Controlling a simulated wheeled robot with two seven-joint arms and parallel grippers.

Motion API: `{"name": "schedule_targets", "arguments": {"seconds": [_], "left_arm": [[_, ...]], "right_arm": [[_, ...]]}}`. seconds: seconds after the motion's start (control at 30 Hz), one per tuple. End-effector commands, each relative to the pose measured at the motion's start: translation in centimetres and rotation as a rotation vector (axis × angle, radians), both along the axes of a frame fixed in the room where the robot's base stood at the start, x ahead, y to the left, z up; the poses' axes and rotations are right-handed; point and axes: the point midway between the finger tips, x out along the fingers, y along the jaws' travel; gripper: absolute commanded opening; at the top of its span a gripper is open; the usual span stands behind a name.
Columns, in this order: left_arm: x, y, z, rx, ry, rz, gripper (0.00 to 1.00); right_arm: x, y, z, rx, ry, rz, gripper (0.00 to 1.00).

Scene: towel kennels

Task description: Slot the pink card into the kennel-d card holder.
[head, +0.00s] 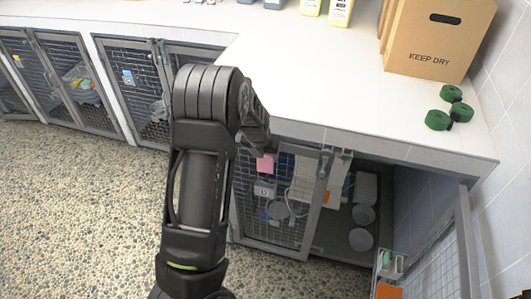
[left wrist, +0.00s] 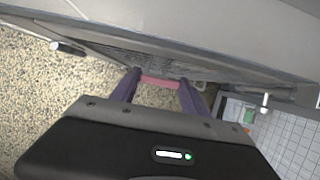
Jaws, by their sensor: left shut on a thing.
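The pink card (head: 265,164) shows in the head view in front of the upper part of a closed mesh kennel door (head: 272,228). In the left wrist view the pink card (left wrist: 160,82) lies across between the two dark purple fingers. My left gripper (left wrist: 158,84) is shut on it. In the head view my left arm hides most of that gripper. A small light grey plate (head: 264,189), perhaps the card holder, is on the door just below the card. I cannot read a kennel letter. Card and plate look apart. My right gripper is not in view.
A white counter (head: 310,75) overhangs the kennels, with a cardboard box (head: 440,40) and green rolls (head: 440,118) on top. Right of the closed door an open kennel holds grey bowls (head: 361,239). Its swung-out mesh door (head: 440,270) stands at far right. Pebbled floor is clear.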

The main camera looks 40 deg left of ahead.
Motion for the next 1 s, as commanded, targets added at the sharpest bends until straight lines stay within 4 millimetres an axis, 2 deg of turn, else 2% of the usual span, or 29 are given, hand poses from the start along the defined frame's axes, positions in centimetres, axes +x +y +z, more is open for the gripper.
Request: {"name": "schedule_targets", "arguments": {"seconds": [0.27,0.7,1.0], "left_arm": [[0.0,0.0,-1.2,0.0,0.0,0.0,0.0],[0.0,0.0,-4.5,0.0,0.0,-0.001,0.0],[0.0,0.0,-6.1,0.0,0.001,-0.001,0.0]], "right_arm": [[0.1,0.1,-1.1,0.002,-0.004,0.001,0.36],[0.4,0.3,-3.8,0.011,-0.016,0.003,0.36],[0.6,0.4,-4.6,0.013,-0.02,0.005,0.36]]}}
